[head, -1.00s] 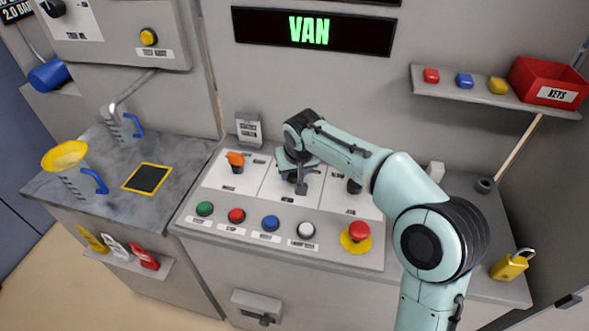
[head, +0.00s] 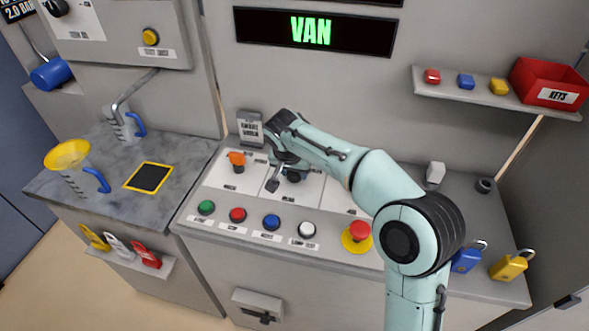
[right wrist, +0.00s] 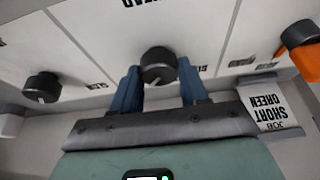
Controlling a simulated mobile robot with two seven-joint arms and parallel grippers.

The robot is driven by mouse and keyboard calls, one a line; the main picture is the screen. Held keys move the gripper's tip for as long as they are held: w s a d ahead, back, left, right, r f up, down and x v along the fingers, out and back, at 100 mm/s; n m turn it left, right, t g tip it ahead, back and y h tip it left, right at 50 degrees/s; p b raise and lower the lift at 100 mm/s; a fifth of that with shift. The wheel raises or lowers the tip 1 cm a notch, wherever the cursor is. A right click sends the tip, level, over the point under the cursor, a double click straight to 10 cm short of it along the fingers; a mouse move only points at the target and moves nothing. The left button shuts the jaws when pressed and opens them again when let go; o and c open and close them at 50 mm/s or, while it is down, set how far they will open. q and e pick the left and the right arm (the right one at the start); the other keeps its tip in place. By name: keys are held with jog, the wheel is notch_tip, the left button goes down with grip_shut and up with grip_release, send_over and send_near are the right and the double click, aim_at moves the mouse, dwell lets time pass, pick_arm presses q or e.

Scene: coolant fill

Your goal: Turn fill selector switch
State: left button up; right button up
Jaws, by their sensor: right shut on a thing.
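The control panel (head: 262,208) has an orange selector knob (head: 237,159) at left and a black selector knob (head: 293,177) in its middle section. My right gripper (right wrist: 156,88) is over that middle section. In the right wrist view its blue fingers stand on either side of the black middle knob (right wrist: 158,65) and are shut on it. Another black knob (right wrist: 41,88) and the orange knob (right wrist: 303,50) show to either side there. The labels are upside down and partly cut off, so I cannot read which is the fill selector. My left gripper is not in view.
Green, red, blue and white buttons (head: 306,230) and a red emergency button (head: 357,231) line the panel's front. A card reading SHORT GREEN (right wrist: 272,106) stands behind the panel. Jugs (head: 72,165) are at left, padlocks (head: 509,266) at right. The display (head: 312,31) reads VAN.

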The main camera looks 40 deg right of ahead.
jog(key=o, duration=1)
jog(key=p+v, duration=0.2)
jog(key=v, duration=1.1)
jog(key=shift+r, duration=0.2)
